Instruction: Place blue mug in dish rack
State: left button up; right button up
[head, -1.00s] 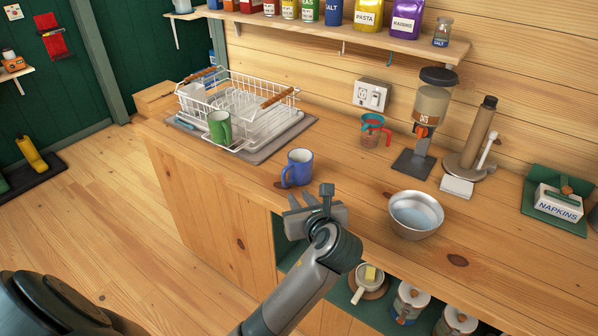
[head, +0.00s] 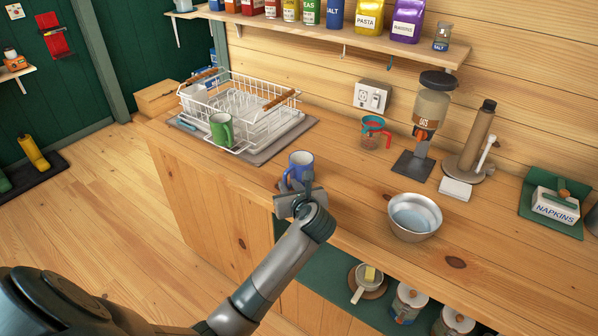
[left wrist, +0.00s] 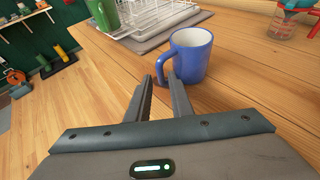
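The blue mug (head: 301,161) stands upright near the counter's front edge, partly hidden by my left gripper in the head view. In the left wrist view the blue mug (left wrist: 191,55) is just beyond the fingertips, its handle toward the left. The white wire dish rack (head: 238,105) with wooden handles stands on a grey mat at the back left of the mug. My right gripper is not in view.
A green mug (head: 221,130) stands at the rack's front. A metal bowl (head: 414,216) is right of my left gripper. A measuring cup (head: 375,133), a dispenser (head: 430,115) and a napkin box (head: 556,205) stand farther right. Counter between mug and mat is clear.

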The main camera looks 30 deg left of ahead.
aim_at(285, 180)
pick_arm(q)
jog(key=shift+w+a, duration=0.1)
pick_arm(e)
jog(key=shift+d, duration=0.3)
pick_arm(q)
jog(key=shift+w+a+p, duration=0.35)
jog(key=shift+a, duration=0.05)
jog(key=p+x, duration=0.1)
jog(key=x, duration=0.2)
jog(key=shift+a+r, duration=0.1)
jog(key=shift+r, duration=0.05)
jog(key=shift+w+a+f, duration=0.35)
jog(key=shift+w, duration=0.05)
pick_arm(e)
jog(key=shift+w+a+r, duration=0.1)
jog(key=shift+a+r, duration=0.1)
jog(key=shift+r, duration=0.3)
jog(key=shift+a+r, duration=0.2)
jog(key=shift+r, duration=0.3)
